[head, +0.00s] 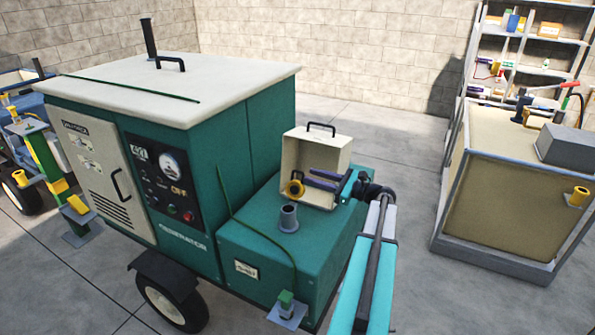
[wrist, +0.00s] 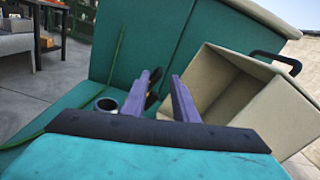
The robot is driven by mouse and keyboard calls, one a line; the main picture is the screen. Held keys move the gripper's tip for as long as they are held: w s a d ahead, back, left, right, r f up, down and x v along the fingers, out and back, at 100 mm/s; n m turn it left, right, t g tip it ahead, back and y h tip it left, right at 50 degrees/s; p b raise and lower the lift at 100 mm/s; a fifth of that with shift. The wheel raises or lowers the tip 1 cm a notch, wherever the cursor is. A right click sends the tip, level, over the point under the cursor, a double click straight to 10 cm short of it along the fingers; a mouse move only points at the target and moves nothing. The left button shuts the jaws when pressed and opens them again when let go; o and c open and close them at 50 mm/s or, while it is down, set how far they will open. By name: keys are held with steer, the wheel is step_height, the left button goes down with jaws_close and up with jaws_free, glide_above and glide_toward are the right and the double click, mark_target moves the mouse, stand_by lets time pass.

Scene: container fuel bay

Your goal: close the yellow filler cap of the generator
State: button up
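The green generator (head: 190,165) has a lower green tank box at its right end, with a grey filler neck (head: 289,217) standing up from its top. The neck's dark open mouth also shows in the wrist view (wrist: 105,105). The yellow filler cap (head: 293,188) is off the mouth, above and behind the neck. My gripper (head: 307,179) comes from the right, its purple fingers parted and pointing at the cap, with the tips close to it. In the wrist view the fingers (wrist: 163,75) show a gap; the left finger largely hides what is behind it.
A cream open box (head: 302,152) with a dark handle stands on the tank right by my fingers. A green cord (head: 257,237) runs over the tank to a small grey-based block (head: 287,306). A tan cabinet (head: 500,205) stands at right; floor between is clear.

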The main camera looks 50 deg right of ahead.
mark_target(298, 172)
steer(key=p+x, duration=0.1)
steer(key=x, duration=0.6)
steer(key=shift+w+p, duration=0.1)
steer(key=shift+p, duration=0.25)
jaws_close()
